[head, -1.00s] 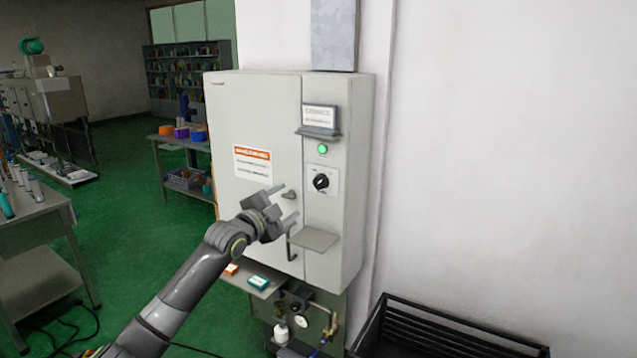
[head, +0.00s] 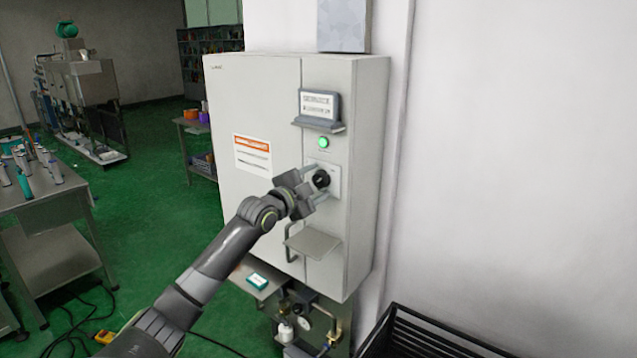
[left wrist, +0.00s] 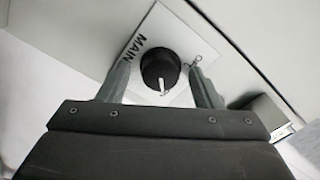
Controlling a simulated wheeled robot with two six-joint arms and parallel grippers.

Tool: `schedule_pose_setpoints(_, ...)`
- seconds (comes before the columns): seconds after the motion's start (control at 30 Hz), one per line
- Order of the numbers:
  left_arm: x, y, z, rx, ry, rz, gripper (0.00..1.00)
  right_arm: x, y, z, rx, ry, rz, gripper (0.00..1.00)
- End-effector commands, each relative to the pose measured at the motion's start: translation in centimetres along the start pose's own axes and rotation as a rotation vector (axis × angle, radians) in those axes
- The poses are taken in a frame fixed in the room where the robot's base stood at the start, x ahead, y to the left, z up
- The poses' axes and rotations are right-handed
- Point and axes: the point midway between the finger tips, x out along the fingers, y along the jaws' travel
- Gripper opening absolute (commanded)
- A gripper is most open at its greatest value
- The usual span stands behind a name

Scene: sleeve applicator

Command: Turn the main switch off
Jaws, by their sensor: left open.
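The main switch (head: 321,179) is a black rotary knob on a pale plate, on the narrow right door of the grey cabinet (head: 270,100). In the left wrist view the knob (left wrist: 160,68) has a white pointer mark, and the plate reads "MAIN". My left gripper (head: 322,183) is open, with its fingers on either side of the knob, close to the plate. In the left wrist view the gripper (left wrist: 163,88) shows a gap between each finger and the knob. I cannot tell whether the fingers reach around it. My right gripper is not in view.
A green lamp (head: 323,143) glows above the switch, under a small display (head: 318,106). A small shelf (head: 313,243) and a bent handle (head: 290,243) stick out below. A black crate (head: 430,335) stands at lower right.

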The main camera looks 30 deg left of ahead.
Motion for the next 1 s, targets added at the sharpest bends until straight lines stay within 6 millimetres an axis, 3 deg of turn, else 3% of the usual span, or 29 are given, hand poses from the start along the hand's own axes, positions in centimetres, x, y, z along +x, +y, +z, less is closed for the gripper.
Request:
schedule_pose_setpoints(0.17, 0.0, -0.01, 0.01, 0.0, 0.0, 0.0, 0.58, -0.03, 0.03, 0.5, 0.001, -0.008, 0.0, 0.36)
schedule_pose_setpoints(0.5, 0.0, 0.01, 0.02, 0.0, 0.0, 0.0, 0.14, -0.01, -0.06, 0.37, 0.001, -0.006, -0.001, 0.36)
schedule_pose_setpoints(1.0, 0.0, -0.07, -0.04, -0.147, 0.0, 0.0, 0.14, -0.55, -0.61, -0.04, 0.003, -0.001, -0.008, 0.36)
